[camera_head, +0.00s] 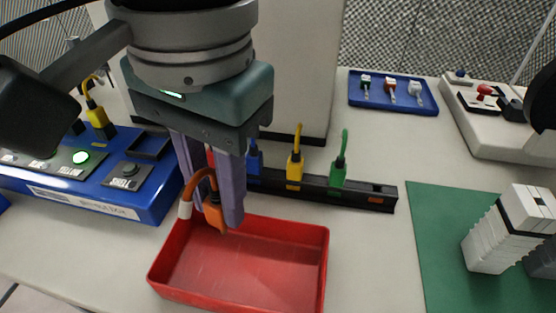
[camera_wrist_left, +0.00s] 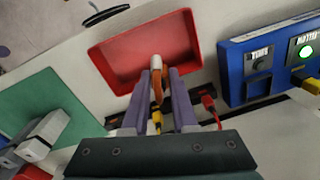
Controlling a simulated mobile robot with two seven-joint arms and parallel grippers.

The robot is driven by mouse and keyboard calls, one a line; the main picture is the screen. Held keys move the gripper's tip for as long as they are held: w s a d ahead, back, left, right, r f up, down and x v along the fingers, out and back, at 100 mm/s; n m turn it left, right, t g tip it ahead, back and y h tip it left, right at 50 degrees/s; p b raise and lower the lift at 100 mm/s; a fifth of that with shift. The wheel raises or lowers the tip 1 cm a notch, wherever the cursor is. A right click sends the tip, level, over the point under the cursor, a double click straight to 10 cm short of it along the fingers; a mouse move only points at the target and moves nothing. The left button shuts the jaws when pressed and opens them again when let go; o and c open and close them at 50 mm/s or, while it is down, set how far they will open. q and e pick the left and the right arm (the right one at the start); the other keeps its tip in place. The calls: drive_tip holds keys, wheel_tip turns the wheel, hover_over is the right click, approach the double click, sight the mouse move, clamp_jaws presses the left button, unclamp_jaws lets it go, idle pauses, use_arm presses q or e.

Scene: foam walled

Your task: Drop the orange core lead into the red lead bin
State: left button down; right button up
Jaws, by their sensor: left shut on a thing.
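My left gripper (camera_head: 215,214) points down and is shut on the orange core lead (camera_head: 208,179), a bent orange cable with an orange plug and a whitish end. The fingers hide part of the plug. In the head view the lead shows just at the back left rim of the red lead bin (camera_head: 290,226), an empty shallow open box. In the left wrist view the lead (camera_wrist_left: 157,84) sits between the fingertips, with the bin (camera_wrist_left: 112,58) behind it. My right gripper is not in view.
A black rack (camera_head: 365,194) behind the bin holds red, blue, yellow and green leads. A blue panel (camera_head: 125,190) with a lit green button stands left. A blue tray (camera_head: 395,103) with small connectors is at the back. A green mat (camera_head: 440,230) with white ribbed blocks lies right.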

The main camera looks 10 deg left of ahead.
sight(225, 230)
use_arm(q)
drive_tip(key=shift+s+f+b, duration=0.1)
drive_tip(key=shift+f+b, duration=1.2)
drive_tip(key=shift+f, duration=1.55)
drive_tip(key=c, duration=0.6)
unclamp_jaws()
drive_tip(key=shift+r, duration=0.1)
drive_tip(key=r, duration=0.9)
drive_tip(key=shift+d+r, duration=0.25)
drive_tip(key=shift+r, duration=0.2)
